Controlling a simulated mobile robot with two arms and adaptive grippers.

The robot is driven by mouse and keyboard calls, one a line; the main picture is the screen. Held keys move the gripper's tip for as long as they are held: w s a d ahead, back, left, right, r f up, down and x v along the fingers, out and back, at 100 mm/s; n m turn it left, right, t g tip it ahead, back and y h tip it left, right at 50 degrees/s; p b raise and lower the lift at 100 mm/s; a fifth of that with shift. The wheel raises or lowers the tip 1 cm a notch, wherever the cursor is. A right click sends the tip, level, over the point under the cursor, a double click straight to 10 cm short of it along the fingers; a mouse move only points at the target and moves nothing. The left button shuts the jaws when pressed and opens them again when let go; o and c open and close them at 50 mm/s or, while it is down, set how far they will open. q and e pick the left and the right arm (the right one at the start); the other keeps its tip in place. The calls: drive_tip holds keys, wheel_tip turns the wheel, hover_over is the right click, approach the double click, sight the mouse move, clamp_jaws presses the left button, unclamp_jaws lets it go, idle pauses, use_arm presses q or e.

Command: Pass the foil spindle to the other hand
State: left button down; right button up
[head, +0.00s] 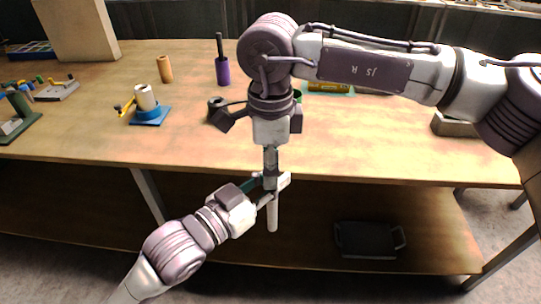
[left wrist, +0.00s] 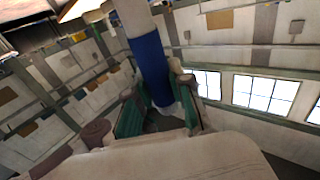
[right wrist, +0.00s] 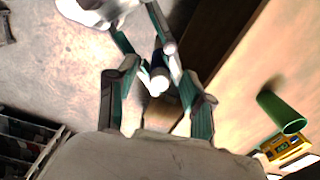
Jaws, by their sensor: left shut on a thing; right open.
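The foil spindle (head: 272,218) is a slim rod with a white lower end, upright in front of the table's front edge. In the left wrist view its blue band (left wrist: 152,62) lies between my left fingers. My left gripper (head: 268,184) is shut on it around the middle; it also shows in the left wrist view (left wrist: 160,98). My right gripper (head: 270,146) points down from above. In the right wrist view its fingers (right wrist: 158,72) are spread to either side of the spindle's white end (right wrist: 158,86). Contact there cannot be told.
On the table (head: 380,150) stand a purple bottle-like thing (head: 223,72), a tan cylinder (head: 165,69) and a blue stand (head: 150,115) with a white roll. A dark tray (head: 368,240) rests on the lower shelf.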

drive_tip(key=shift+c, duration=0.4)
clamp_jaws()
use_arm(q)
drive_tip(key=c, duration=1)
unclamp_jaws()
drive_tip(key=shift+o, duration=0.2)
